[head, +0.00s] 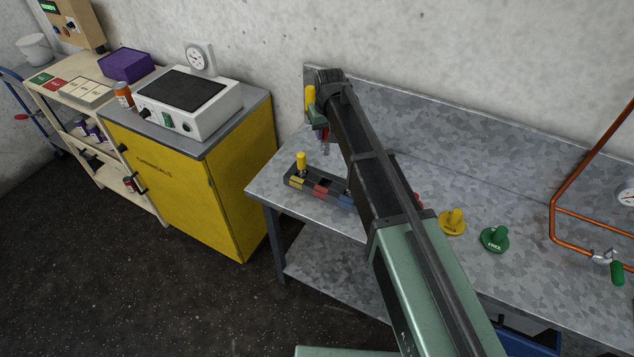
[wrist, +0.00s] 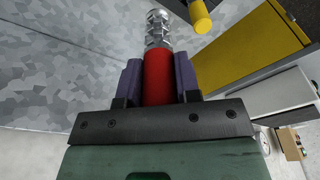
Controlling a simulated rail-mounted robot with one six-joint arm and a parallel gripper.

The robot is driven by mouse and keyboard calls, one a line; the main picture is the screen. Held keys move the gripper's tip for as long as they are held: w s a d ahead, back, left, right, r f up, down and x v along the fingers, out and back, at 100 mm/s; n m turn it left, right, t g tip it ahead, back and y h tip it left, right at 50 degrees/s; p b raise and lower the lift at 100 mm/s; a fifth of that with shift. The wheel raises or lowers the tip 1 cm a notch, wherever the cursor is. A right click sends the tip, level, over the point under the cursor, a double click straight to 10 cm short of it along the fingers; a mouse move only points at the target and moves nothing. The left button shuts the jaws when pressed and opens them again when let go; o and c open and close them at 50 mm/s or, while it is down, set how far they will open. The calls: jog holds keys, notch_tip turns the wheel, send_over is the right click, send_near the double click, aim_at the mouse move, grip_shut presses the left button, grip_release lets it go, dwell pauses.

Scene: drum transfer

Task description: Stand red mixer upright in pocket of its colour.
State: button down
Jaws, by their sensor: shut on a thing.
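The red mixer (wrist: 158,76) has a red handle and a ribbed metal head. My gripper (wrist: 158,70) is shut on its handle, with a dark purple finger on each side. In the head view, the mixer (head: 326,137) hangs head down from my gripper (head: 322,128), near the far side of the pocket rack (head: 290,182). The dark rack has yellow, red and blue markings. Its red-marked pocket (head: 323,189) is in the middle, and nothing visible stands in it. A yellow mixer (head: 301,161) stands upright at the yellow end. My arm hides the rack's right end.
On the grey bench (head: 400,140), a yellow disc (head: 452,222) and a green disc (head: 495,238), each with a knob, lie right of my arm. Copper pipes (head: 556,205) rise at the right. A yellow cabinet (head: 190,190) stands left of the bench. A wall backs the bench.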

aim_at(329, 145)
notch_tip(329, 145, up, 6)
jog(key=s+p, duration=0.2)
jog(key=p, duration=0.1)
jog(key=f+b, duration=2.1)
jog(key=shift+w+d+f, duration=0.15)
jog(key=shift+w+d, duration=0.05)
jog(key=shift+w, duration=0.1)
jog(key=shift+r, duration=0.3)
jog(key=shift+f, duration=0.25)
jog(key=c, duration=0.8)
grip_release()
jog(key=shift+r, duration=0.1)
jog(key=r+p, duration=0.4)
jog(key=s+r+p, duration=0.1)
jog(key=r+p, duration=0.7)
jog(key=shift+s+d+r+p, duration=0.25)
jog(key=shift+s+d+p, duration=0.05)
jog(key=shift+s+d, duration=0.1)
jog(key=shift+f, duration=0.1)
